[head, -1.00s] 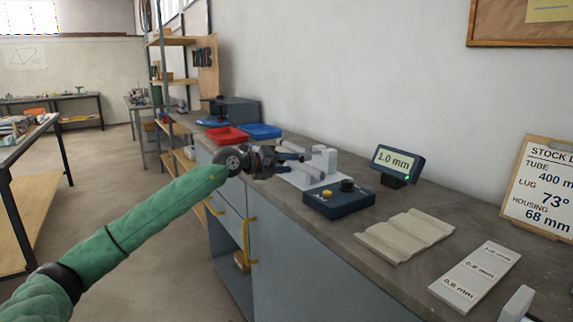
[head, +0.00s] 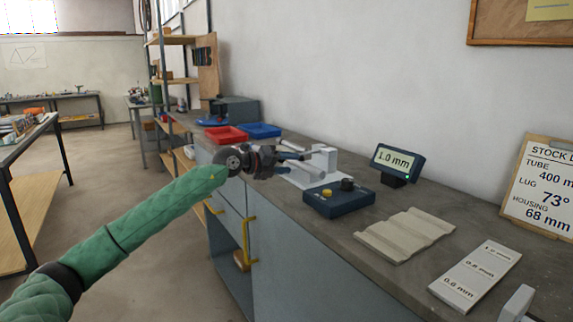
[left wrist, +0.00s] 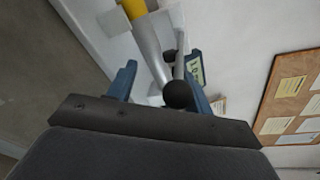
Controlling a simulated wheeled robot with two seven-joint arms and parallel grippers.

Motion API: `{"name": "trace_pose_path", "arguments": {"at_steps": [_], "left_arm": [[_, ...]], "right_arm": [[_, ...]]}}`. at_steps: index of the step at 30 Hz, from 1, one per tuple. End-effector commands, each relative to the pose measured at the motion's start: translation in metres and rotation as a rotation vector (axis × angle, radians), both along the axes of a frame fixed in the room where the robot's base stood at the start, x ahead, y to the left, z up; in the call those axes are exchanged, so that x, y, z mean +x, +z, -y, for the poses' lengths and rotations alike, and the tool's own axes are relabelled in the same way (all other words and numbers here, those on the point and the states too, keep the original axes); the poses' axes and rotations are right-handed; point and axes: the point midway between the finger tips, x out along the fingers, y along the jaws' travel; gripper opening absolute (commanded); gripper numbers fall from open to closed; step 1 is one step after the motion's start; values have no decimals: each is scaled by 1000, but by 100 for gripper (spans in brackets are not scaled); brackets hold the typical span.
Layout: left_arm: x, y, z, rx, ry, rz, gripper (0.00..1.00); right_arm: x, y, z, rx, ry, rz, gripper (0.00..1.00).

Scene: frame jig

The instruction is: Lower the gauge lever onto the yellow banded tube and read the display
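My left gripper (head: 298,156) is over the bench at the gauge stand (head: 324,158), its two blue fingers apart. In the left wrist view the open fingers (left wrist: 160,88) lie either side of a silver tube (left wrist: 150,45) with a yellow band (left wrist: 135,9) and of the gauge lever (left wrist: 180,66), which ends in a black ball knob (left wrist: 177,95). Neither finger visibly grips the knob. I cannot tell whether the lever touches the tube. The display (head: 397,162) reads 1.0 mm with a green light.
A dark blue box (head: 339,199) with knobs stands right of the gauge. A grooved beige block (head: 405,235) and a thickness label plate (head: 476,274) lie nearer. Red (head: 226,135) and blue (head: 261,131) trays sit behind. A stock board (head: 540,190) leans at the right.

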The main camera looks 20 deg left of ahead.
Motion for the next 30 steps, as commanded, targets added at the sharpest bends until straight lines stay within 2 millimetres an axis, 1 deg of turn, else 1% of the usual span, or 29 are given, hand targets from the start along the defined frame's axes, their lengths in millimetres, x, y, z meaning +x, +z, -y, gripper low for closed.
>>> {"name": "trace_pose_path", "arguments": {"at_steps": [3, 8, 30], "left_arm": [[0, -3, 0, 2, 1, -4, 47], [-2, -2, -3, 2, 1, -3, 47], [-33, 6, -32, 2, 3, -2, 47]], "right_arm": [[0, 0, 0, 0, 0, 0, 36], [1, 1, 0, -1, 1, 2, 36], [0, -1, 0, 0, 0, -1, 36]]}}
